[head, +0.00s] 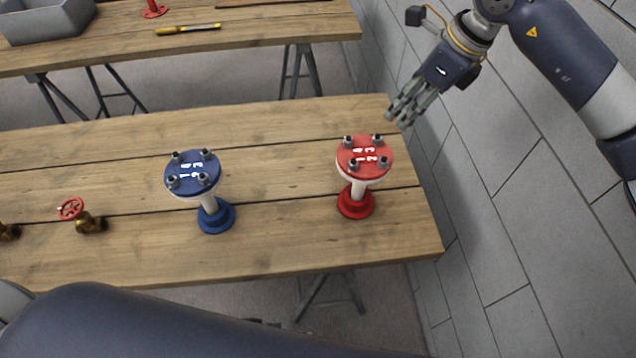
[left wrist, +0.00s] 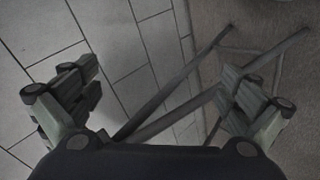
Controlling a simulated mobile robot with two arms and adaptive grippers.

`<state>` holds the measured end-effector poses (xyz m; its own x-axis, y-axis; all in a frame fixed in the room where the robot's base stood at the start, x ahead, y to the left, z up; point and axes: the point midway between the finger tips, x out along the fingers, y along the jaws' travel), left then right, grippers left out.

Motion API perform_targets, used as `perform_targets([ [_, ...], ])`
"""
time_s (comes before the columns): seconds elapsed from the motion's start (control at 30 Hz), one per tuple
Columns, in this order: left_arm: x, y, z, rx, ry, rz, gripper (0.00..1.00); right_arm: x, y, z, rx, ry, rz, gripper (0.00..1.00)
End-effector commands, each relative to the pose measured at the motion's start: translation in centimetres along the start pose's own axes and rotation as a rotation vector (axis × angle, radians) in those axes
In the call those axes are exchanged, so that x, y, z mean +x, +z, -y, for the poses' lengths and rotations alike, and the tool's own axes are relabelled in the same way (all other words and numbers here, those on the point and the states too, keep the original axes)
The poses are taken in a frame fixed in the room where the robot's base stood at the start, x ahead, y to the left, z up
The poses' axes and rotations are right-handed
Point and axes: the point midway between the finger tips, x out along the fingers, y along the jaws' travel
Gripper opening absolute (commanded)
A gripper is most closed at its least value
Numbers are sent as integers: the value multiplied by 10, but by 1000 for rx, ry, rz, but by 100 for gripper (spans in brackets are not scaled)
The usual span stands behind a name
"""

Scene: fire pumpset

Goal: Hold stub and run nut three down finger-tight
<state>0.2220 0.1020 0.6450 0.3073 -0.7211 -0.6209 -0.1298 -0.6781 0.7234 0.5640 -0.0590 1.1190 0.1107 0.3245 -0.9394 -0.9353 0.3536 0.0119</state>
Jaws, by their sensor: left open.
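Two flanged stubs stand upright on the near wooden table in the head view. The blue stub (head: 193,172) has a blue base, and the red stub (head: 364,156) has a red base near the table's right end. Each top flange carries several dark nuts on studs and white numerals; which nut is three is too small to read surely. My left gripper (left wrist: 160,105) is open and empty in the left wrist view, over floor and wall; it is outside the head view. My right gripper (head: 408,112) hangs just beyond the table's right back corner, apart from the red stub; its opening is unclear.
A brass valve with red handwheel (head: 78,212) stands left on the near table (head: 290,225). A far table (head: 240,35) holds a grey bin (head: 45,22) and yellow-handled tool (head: 188,28). A grey block wall (head: 520,210) stands close on the right. Trestle legs (left wrist: 185,75) show below.

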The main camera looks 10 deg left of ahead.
Motion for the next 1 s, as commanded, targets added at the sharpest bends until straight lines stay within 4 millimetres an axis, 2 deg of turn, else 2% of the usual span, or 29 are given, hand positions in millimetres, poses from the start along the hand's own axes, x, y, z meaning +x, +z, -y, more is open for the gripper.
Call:
perform_targets([
  [0.03, -7, -13, -22, 17, 67, -32, 100, 0, 0, 0, 0, 0, 0, 33],
  [0.17, -30, -46, -82, 68, 251, -122, 100, 0, 0, 0, 0, 0, 0, 33],
  [0.3, -68, -79, -149, 136, 456, -232, 100, 0, 0, 0, 0, 0, 0, 33],
  [0.37, -86, -94, -173, 173, 531, -287, 100, 0, 0, 0, 0, 0, 0, 33],
  [0.4, -91, -122, -171, 225, 522, -353, 100, 0, 0, 0, 0, 0, 0, 33],
  [0.5, -110, -171, -177, 331, 525, -485, 100, 0, 0, 0, 0, 0, 0, 33],
  [0.7, -157, -251, -195, 523, 518, -731, 100, 0, 0, 0, 0, 0, 0, 33],
  [0.8, -136, -268, -198, 657, 424, -721, 100, 0, 0, 0, 0, 0, 0, 33],
  [1.0, -115, -305, -205, 889, 258, -731, 100, 0, 0, 0, 0, 0, 0, 33],
])
